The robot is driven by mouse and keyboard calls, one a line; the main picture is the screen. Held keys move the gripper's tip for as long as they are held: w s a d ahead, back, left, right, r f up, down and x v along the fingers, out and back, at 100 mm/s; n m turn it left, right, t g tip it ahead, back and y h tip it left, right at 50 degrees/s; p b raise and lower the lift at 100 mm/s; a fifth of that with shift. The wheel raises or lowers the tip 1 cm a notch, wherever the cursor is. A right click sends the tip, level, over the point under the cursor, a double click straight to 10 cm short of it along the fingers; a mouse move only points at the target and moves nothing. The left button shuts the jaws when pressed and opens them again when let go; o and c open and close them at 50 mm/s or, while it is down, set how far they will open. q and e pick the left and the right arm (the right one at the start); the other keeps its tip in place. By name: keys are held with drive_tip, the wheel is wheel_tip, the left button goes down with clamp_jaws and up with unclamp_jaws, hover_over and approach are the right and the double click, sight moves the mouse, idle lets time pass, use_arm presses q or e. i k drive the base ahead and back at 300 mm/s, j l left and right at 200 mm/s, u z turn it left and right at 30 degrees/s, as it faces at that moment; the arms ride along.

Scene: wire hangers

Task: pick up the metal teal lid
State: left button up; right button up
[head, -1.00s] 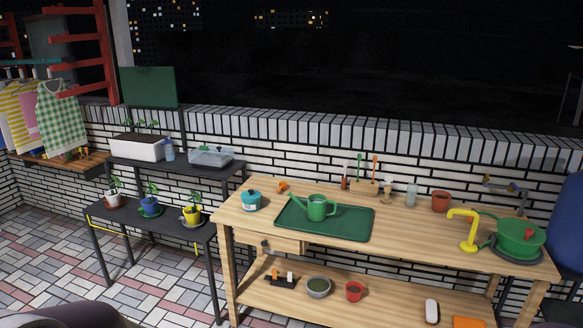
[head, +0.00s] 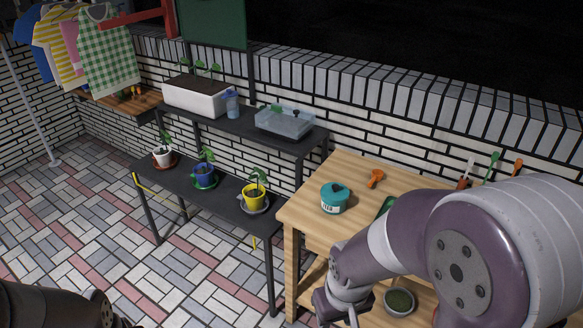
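The teal lid (head: 327,189) sits on a small round teal container with a white label (head: 333,206), upright near the left end of the wooden workbench. A dark knob shows on top of the lid. My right gripper (head: 343,308) is at the bottom of the head view, nearer than the container and apart from it; its fingertips are cut off or too unclear to read. My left arm shows at the bottom left corner, and its gripper fingers are not visible.
An orange tool (head: 375,178) lies right of the container on the workbench (head: 305,213). My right arm hides much of the bench and most of the green tray (head: 385,207). A black shelf with potted plants, including a yellow pot (head: 255,197), stands to the left.

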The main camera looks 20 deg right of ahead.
sight(330, 192)
drive_tip(key=i+j+z, duration=1)
drive_tip(key=j, duration=0.4)
drive_tip(key=i, duration=0.05)
